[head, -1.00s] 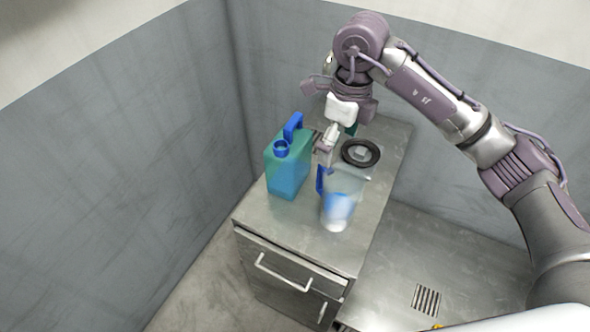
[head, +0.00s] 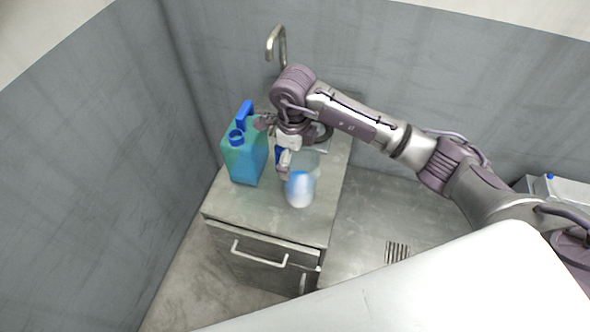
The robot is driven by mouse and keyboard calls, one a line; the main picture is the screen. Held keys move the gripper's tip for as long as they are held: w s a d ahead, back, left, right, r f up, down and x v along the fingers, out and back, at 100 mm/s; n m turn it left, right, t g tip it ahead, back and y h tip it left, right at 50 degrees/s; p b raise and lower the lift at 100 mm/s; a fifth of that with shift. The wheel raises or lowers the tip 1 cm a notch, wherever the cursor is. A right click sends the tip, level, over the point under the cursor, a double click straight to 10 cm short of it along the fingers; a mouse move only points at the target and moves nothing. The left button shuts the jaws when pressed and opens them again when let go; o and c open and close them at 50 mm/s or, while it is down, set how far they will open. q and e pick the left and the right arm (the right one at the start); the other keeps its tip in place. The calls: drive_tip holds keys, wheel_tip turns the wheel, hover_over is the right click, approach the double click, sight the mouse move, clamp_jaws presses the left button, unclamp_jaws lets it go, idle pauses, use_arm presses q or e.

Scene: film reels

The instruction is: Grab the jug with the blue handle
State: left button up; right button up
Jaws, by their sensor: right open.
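A clear jug (head: 301,190) with a blue handle stands upright on the metal counter (head: 240,215). A blue patch shows on its lower body. Its handle (head: 279,153) faces the back left and is partly hidden by my right gripper. My right gripper (head: 283,165) is open at the handle side of the jug, with its fingers close to the handle. I cannot tell whether they touch it. The arm hides part of the jug's back. My left gripper is not in view.
A teal canister (head: 245,160) with a blue cap and handle stands close to the left of my gripper. A curved tap (head: 278,45) rises behind. A drawer (head: 262,250) is at the counter's front. A floor grate (head: 397,251) lies to the right.

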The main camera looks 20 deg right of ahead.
drive_tip(key=shift+f, duration=0.5)
drive_tip(key=c, duration=1.5)
drive_tip(key=shift+w+r, duration=0.1)
drive_tip(key=shift+c, duration=0.2)
